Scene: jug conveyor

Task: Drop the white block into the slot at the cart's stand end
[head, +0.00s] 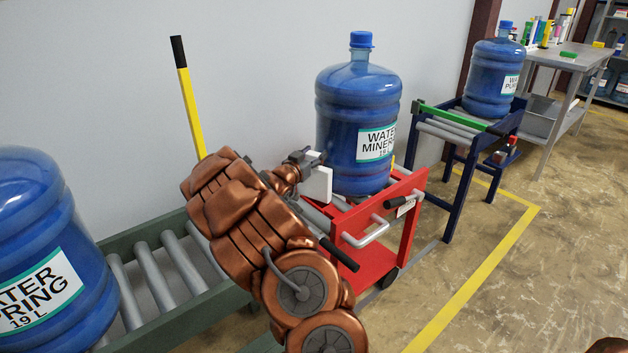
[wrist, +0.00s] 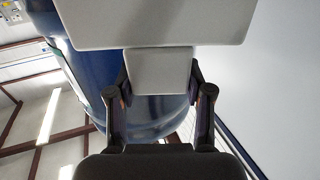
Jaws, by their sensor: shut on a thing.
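My gripper (head: 303,156) is shut on the white block (head: 318,185) and holds it up at the left side of the jug on the red cart (head: 378,262). In the wrist view the white block (wrist: 160,72) has a wide part and a narrower part between the fingers (wrist: 160,95). The blue jug labelled water mineral (head: 357,115) stands upright on the cart; part of it shows behind the block in the wrist view (wrist: 75,70). The slot is not visible; my arm and the block cover the cart's near left end.
A green-framed roller conveyor (head: 150,238) with a blue jug (head: 45,250) lies at left. A yellow lever with a black grip (head: 188,100) rises behind my arm. A blue roller stand (head: 452,140) with another jug (head: 492,78) is beyond the cart. Floor at right is clear.

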